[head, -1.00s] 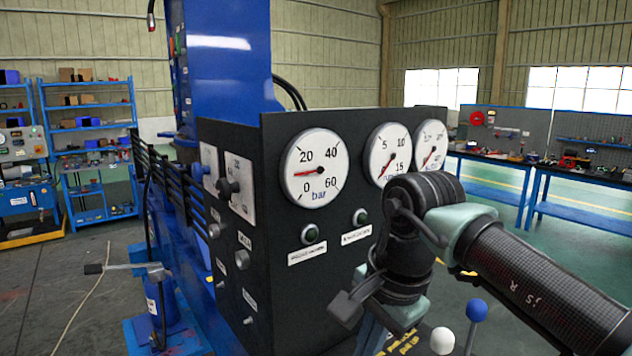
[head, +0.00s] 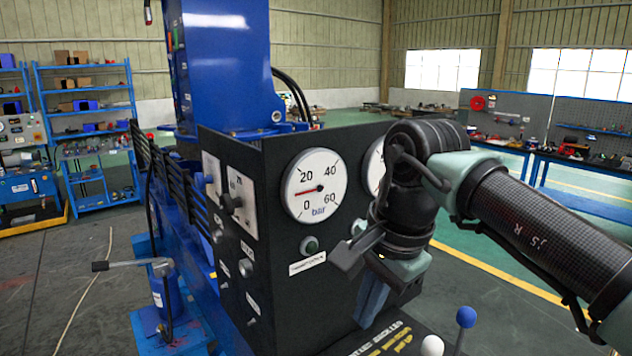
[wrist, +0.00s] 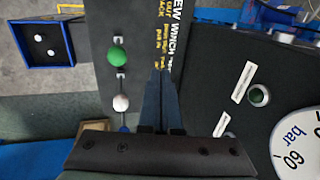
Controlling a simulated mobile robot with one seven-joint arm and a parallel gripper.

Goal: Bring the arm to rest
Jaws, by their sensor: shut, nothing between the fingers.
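My arm reaches in from the right in the head view, in front of a black panel. My gripper (head: 372,302) points down at the panel's lower right, above the lever knobs. In the wrist view the two blue-grey fingers (wrist: 160,76) lie together with nothing between them. They are over a black surface with yellow lettering. A green knob (wrist: 116,57) and a white knob (wrist: 121,103) stand left of the fingers and apart from them.
The black panel (head: 275,290) carries a pressure gauge (head: 315,187); another is partly hidden behind my arm. White (head: 432,346) and blue (head: 466,317) lever knobs stand below my gripper. A blue column (head: 230,75) rises behind. A hand lever (head: 130,265) juts left. Open green floor lies right.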

